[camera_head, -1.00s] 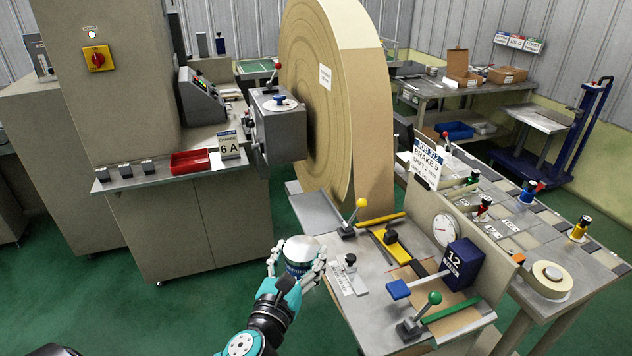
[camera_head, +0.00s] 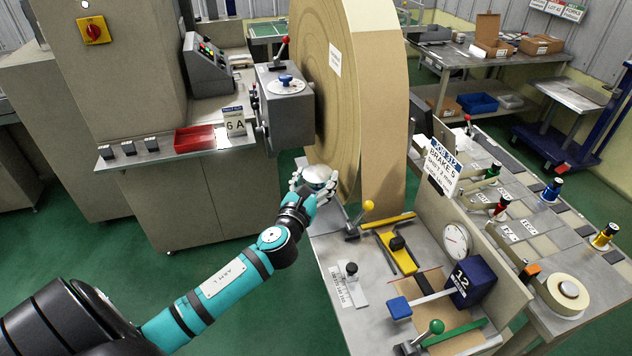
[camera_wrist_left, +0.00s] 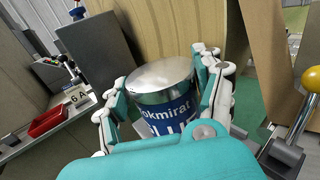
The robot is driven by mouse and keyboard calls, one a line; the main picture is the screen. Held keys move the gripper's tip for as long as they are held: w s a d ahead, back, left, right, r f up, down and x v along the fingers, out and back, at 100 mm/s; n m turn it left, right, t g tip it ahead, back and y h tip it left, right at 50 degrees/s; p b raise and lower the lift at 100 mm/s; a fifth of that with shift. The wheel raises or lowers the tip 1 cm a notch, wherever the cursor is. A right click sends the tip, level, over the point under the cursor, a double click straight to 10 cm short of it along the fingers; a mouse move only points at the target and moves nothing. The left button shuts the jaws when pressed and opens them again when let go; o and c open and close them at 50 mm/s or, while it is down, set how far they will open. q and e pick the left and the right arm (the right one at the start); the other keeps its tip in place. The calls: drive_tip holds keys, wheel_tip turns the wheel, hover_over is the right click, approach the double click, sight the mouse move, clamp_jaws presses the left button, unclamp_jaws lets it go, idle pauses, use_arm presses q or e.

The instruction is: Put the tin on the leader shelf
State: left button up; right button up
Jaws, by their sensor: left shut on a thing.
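The tin (camera_head: 318,175) has a bare metal lid and sits between the fingers of my left gripper (camera_head: 316,186). In the left wrist view the tin (camera_wrist_left: 163,98) shows a blue label with white lettering, and the fingers close on it from both sides. The gripper holds it upright near the big tan roll, at the far left end of the metal bench. Whether its base touches anything is hidden. I cannot tell which surface is the leader shelf. My right gripper is not in view.
The large tan roll (camera_head: 385,110) stands just behind the tin. A yellow-knobbed lever (camera_head: 368,206) rises to the right. The grey machine box (camera_head: 286,118) and a red tray (camera_head: 194,139) are to the left. The bench (camera_head: 352,268) carries a gauge, a blue weight and levers.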

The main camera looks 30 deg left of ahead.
use_arm(q)
drive_tip(key=shift+w+a+r, duration=0.1)
drive_tip(key=shift+w+a, duration=0.35)
drive_tip(key=shift+w, duration=0.25)
wheel_tip(320, 180, down, 3)
drive_tip(key=shift+f+b, duration=0.1)
drive_tip(key=shift+b, duration=0.2)
drive_tip(key=shift+f, duration=0.25)
drive_tip(key=shift+f, duration=0.1)
drive_tip(key=o, duration=1.5)
